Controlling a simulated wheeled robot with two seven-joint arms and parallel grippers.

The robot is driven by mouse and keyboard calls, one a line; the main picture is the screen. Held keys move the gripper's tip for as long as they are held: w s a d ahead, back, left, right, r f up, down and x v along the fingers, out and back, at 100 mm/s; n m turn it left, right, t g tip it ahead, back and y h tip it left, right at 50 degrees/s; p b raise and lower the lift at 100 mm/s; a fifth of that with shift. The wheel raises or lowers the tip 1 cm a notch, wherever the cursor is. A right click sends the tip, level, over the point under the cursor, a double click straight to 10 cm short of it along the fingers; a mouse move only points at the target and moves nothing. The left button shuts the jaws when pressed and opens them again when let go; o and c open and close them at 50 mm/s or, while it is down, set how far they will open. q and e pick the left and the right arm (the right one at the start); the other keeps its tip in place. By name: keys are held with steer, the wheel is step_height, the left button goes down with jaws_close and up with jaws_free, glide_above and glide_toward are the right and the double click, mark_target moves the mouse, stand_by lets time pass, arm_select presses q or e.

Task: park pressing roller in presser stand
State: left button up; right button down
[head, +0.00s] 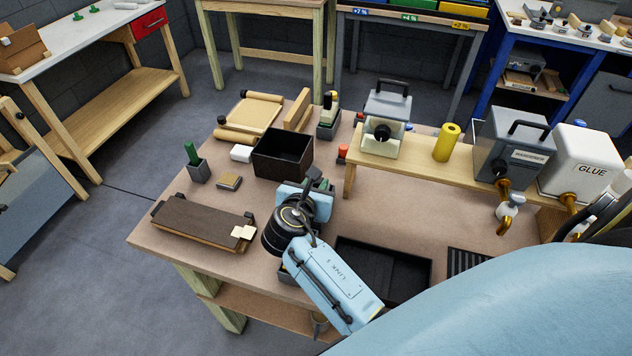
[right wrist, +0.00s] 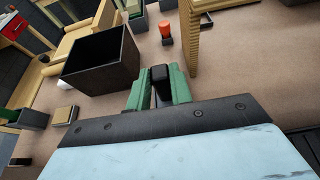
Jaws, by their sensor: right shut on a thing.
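My right gripper (head: 318,182) is over the middle of the workbench, just right of the black open box. In the right wrist view its green fingers (right wrist: 158,88) are shut on a dark, blunt-ended piece (right wrist: 160,76), seemingly the pressing roller's handle. The rest of this piece is hidden behind the gripper. A small dark stand (head: 328,130) at the back of the bench has an upright tool in it. Another small grey stand (head: 198,172) at the left holds a green-handled tool. I cannot tell which is the presser stand. My left gripper is not in view.
The black box (head: 283,154) stands close to my right gripper. A wooden shelf (head: 440,166) carries the hardener and glue containers. A dark flat board (head: 202,222) lies at the front left, and a black tray (head: 383,268) lies right of my arm.

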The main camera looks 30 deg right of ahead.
stand_by(0.3)
steer(key=c, duration=1.2)
jaws_free()
steer(key=shift+o, duration=0.2)
steer(key=v, duration=1.3)
steer(key=shift+s+a, duration=0.15)
steer(key=shift+s, duration=0.05)
